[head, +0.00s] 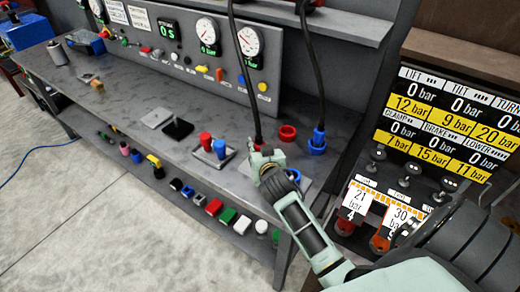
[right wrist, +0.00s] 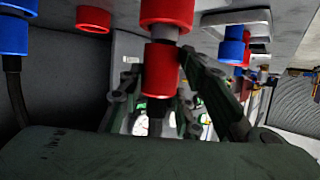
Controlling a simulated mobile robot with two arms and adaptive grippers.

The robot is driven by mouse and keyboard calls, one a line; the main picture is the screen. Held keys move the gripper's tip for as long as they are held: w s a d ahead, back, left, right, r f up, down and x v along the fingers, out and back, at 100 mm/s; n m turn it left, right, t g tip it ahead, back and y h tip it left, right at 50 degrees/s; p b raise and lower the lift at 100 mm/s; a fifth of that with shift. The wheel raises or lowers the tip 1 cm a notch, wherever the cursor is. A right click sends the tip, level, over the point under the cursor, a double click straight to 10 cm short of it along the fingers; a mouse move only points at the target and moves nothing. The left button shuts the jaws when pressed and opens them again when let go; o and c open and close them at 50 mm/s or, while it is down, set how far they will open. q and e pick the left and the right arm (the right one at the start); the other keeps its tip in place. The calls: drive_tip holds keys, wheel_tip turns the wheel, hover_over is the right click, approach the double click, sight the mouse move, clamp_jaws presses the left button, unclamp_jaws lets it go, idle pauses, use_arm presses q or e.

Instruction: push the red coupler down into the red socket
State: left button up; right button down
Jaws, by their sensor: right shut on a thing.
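The red coupler (right wrist: 161,70) is between the fingers of my right gripper (right wrist: 163,84), which is shut on it. In the head view my right gripper (head: 262,158) is low over the bench, at the end of a black hose (head: 251,85), and mostly hides the coupler. The right wrist view looks upside down. There a red socket (right wrist: 166,12) is in line with the coupler, with a short grey piece showing between them. I cannot tell how deep that piece sits. My left gripper is not in view.
Another red ring-shaped socket (head: 288,132) is free beside the gripper. A blue coupler with its hose sits in a blue socket (head: 317,145) to the right. Red (head: 205,140) and blue (head: 220,148) upright parts stand to the left. A gauge panel (head: 180,50) rises behind the bench.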

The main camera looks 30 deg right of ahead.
drive_tip(key=shift+f+b, duration=0.6)
drive_tip(key=shift+f, duration=0.3)
drive_tip(key=c, duration=1.2)
unclamp_jaws()
drive_tip(key=shift+s, duration=0.1)
drive_tip(key=shift+f, duration=0.15)
drive_tip(key=shift+s+a, duration=0.1)
drive_tip(key=v, duration=1.2)
drive_tip(key=shift+r, duration=0.25)
